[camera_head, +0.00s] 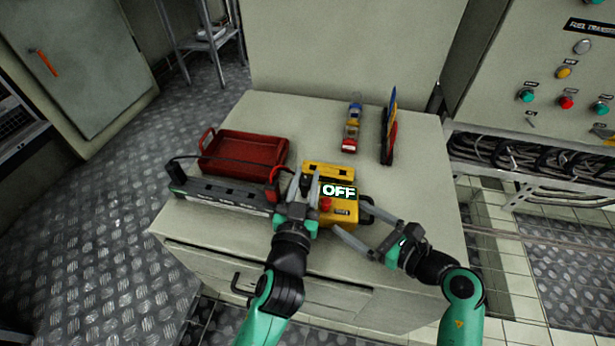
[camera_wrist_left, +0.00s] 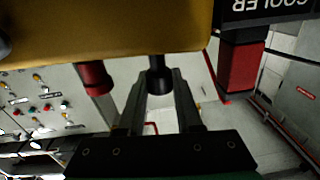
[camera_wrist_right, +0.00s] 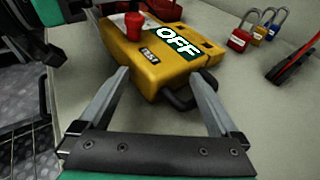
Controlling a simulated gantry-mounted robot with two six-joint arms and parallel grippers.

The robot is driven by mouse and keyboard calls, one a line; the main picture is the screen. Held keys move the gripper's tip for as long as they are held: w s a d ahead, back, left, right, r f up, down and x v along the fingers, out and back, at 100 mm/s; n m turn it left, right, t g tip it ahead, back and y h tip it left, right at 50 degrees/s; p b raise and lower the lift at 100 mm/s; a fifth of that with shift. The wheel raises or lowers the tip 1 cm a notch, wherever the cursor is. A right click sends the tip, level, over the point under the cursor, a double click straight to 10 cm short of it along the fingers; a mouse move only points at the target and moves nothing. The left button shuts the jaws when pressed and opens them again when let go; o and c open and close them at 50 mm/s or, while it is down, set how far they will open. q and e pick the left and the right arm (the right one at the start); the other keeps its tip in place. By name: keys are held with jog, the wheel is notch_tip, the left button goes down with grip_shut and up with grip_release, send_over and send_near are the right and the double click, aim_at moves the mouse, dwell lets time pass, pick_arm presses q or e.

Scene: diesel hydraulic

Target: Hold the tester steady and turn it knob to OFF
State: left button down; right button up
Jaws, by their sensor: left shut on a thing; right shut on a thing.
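The yellow tester (camera_head: 343,213) lies on the cabinet top, with a green and white OFF label (camera_head: 339,191) on it.
A red tray (camera_head: 245,151) and a long grey device (camera_head: 222,192) with dark and red cables lie left of the tester. The cabinet top (camera_head: 425,175) is clear at right.

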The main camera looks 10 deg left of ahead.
pick_arm(q)
jog(key=shift+s+d+f+n+y, duration=0.1)
jog(key=shift+d+f+n+y, duration=0.2)
jog(key=shift+f+n+y, duration=0.15)
jog(key=c, duration=0.9)
grip_release()
jog(key=shift+o, duration=0.2)
jog(key=shift+r, duration=0.15)
jog(key=shift+a+r, duration=0.1)
jog(key=s+d, duration=0.1)
jog(key=s, duration=1)
jog(key=shift+s+d, duration=0.25)
jog(key=shift+d, duration=0.1)
